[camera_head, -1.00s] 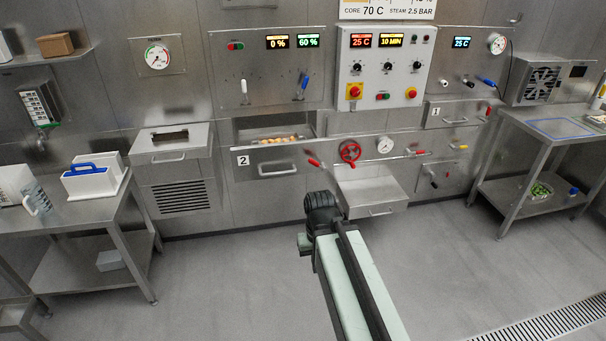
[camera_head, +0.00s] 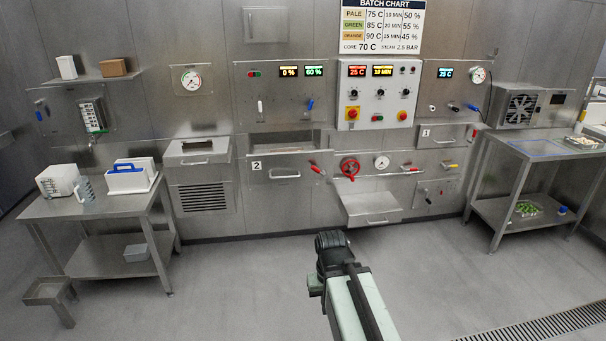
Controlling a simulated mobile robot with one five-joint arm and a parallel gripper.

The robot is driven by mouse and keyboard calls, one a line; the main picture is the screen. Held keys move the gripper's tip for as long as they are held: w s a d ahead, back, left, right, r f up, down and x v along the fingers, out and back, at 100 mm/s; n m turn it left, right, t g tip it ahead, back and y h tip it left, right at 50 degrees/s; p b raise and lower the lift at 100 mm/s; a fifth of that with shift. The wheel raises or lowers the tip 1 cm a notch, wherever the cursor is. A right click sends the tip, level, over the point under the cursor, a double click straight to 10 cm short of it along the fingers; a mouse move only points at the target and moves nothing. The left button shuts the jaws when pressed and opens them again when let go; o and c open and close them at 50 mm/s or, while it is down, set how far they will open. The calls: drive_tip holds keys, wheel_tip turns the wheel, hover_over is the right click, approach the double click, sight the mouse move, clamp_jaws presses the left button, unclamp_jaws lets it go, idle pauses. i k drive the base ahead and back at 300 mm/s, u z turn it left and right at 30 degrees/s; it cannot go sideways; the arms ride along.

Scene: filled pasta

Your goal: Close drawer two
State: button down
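Drawer two (camera_head: 285,171) is a steel drawer in the wall panel, marked with a "2" label at its left and fitted with a bar handle. It sticks out from the wall, and a dark opening (camera_head: 283,140) shows above its front. Its contents are hard to see from here. My arm reaches up from the bottom of the picture, and its dark end with my gripper (camera_head: 331,241) is over the floor, well short of the drawer and apart from it. The gripper's fingers cannot be made out.
A steel tray (camera_head: 369,207) juts out low on the wall right of drawer two. Red-handled valves, including a red wheel (camera_head: 349,168), sit beside the drawer. Steel tables stand at left (camera_head: 112,206) and right (camera_head: 545,148). The floor (camera_head: 225,290) between is clear.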

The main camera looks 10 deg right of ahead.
sight(290, 165)
drive_tip(key=z, duration=0.1)
drive_tip(key=i, duration=0.8)
drive_tip(key=u, duration=0.65)
drive_tip(key=i, duration=0.95)
drive_tip(key=u, duration=0.6)
drive_tip(key=k, duration=0.7)
drive_tip(key=u, duration=0.25)
drive_tip(key=i, duration=0.7)
drive_tip(key=z, duration=0.05)
